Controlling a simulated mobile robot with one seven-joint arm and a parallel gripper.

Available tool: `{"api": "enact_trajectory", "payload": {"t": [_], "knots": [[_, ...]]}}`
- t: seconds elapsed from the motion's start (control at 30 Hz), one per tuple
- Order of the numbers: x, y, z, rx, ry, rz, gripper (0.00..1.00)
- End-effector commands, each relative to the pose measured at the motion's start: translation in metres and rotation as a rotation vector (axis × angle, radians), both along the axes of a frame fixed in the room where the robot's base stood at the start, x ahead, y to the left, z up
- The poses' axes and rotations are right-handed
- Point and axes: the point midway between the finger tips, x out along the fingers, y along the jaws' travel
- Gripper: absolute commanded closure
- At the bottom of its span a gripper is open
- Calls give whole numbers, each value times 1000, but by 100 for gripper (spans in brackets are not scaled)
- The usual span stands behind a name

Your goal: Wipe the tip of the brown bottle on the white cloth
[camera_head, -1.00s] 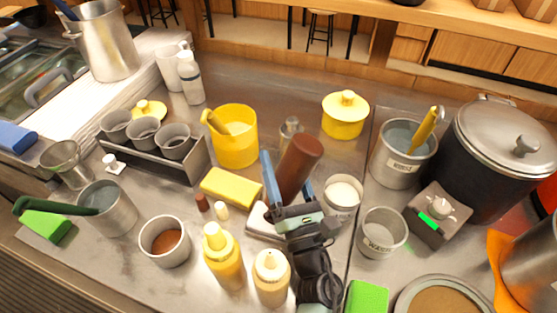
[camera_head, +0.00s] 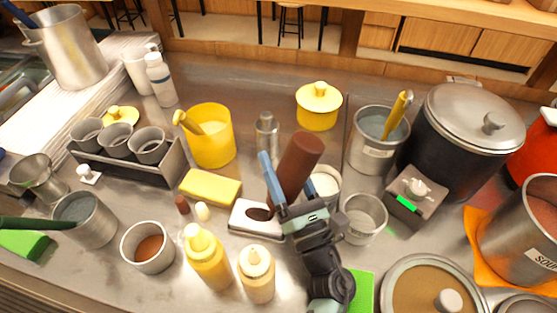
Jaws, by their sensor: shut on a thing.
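My gripper (camera_head: 283,188) has its two blue fingers closed around the brown bottle (camera_head: 299,163). The bottle is tilted, with its broad end up and to the right and its lower end down and to the left. The white cloth (camera_head: 247,222) lies folded on the steel counter, just left of and below my gripper. A dark brown patch (camera_head: 259,214) shows on the cloth by the bottle's lower end. The fingers partly hide the bottle, and I cannot tell whether its tip touches the cloth.
Yellow (camera_head: 206,259) and cream (camera_head: 257,274) squeeze bottles stand in front of the cloth. A yellow sponge (camera_head: 210,187) lies behind it to the left. A silver shaker (camera_head: 267,134) stands behind it. Metal cups (camera_head: 364,217) and a large lidded pot (camera_head: 461,132) stand to the right.

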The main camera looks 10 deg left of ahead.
Motion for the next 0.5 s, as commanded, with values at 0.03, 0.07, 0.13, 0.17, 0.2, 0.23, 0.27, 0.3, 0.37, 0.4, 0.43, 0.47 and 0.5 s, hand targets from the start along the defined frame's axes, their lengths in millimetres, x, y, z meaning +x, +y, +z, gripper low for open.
{"api": "enact_trajectory", "payload": {"t": [0.03, 0.07, 0.13, 0.17, 0.2, 0.23, 0.27, 0.3, 0.37, 0.4, 0.43, 0.47, 0.5], "knots": [[0, -1, -1, -2, 1, -3, 48], [0, -1, -1, -2, 1, -3, 48], [0, -1, -1, -2, 1, -3, 48], [0, -1, -1, -2, 1, -3, 48], [0, -1, 0, -2, 1, -3, 48], [0, -1, 1, -1, 1, -3, 48], [0, -1, 2, -1, 1, -3, 48], [0, -1, 4, -1, 1, -3, 48], [0, -1, 8, -1, -1, -3, 48], [0, -1, 12, -1, -1, -2, 48], [0, 0, 15, -1, -1, -2, 48], [0, -1, 18, -1, -1, -2, 48], [0, 0, 22, -2, -2, -2, 48]]}}
